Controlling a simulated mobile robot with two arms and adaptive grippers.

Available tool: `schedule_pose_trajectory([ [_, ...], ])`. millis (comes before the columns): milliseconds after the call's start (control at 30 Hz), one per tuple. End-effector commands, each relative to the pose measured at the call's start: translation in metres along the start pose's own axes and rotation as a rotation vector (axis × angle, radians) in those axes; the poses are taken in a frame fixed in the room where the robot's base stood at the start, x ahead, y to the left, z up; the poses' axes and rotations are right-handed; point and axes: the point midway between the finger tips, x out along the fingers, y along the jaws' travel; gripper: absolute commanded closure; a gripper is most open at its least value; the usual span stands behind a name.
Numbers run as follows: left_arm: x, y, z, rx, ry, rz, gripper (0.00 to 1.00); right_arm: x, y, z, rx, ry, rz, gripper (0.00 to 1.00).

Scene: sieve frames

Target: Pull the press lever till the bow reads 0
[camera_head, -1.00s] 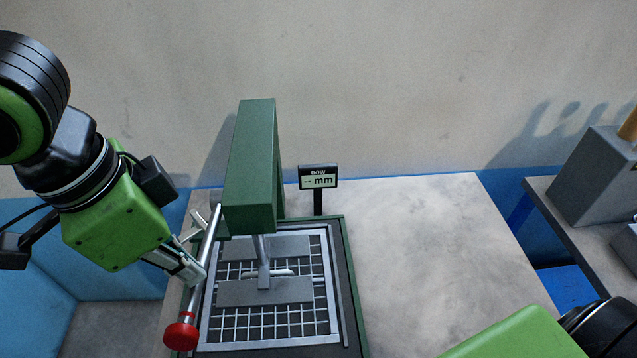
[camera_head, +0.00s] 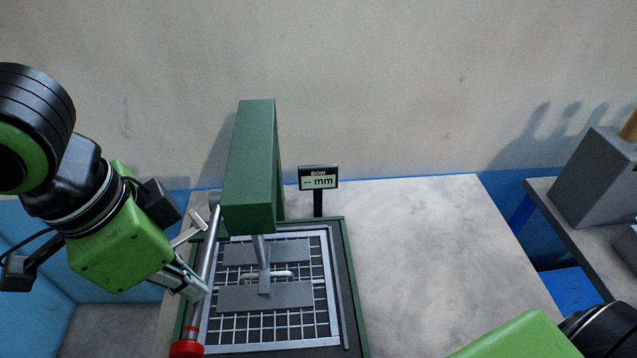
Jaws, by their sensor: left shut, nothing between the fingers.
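The green press (camera_head: 250,165) stands on the table with its ram over a metal sieve frame (camera_head: 318,330) with a grid. The press lever (camera_head: 208,262), a steel rod with a red knob (camera_head: 187,347), runs down the press's left side toward the front. The bow display (camera_head: 318,178) behind the press reads "-- mm". My left gripper (camera_head: 197,255) is shut with nothing between its fingers, at the lever's left side. I cannot tell whether it touches the rod. Of my right arm only a green link shows at bottom right; its gripper is out of view.
The table (camera_head: 430,250) is bare to the right of the press. A side bench (camera_head: 585,225) with a grey box (camera_head: 600,175) stands at far right. A wall rises close behind the table.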

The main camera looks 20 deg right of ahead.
Motion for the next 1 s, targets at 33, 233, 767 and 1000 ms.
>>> schedule_pose_trajectory([
  [33, 0.001, 0.001, 0.001, 0.001, -0.002, 0.003, 1.0, 0.0, 0.0, 0.0, 0.0, 0.0, 0.0, 0.72],
  [233, 0.005, 0.002, 0.002, 0.001, -0.003, 0.003, 1.0, 0.002, 0.0, 0.0, 0.0, 0.0, 0.0, 0.72],
  [767, 0.015, 0.005, 0.007, 0.0, -0.003, 0.004, 1.0, -0.004, 0.0, 0.0, 0.0, 0.0, 0.0, 0.72],
  [1000, 0.006, 0.003, 0.003, 0.0, -0.002, 0.003, 1.0, -0.017, 0.0, -0.001, 0.0, 0.0, 0.0, 0.72],
])
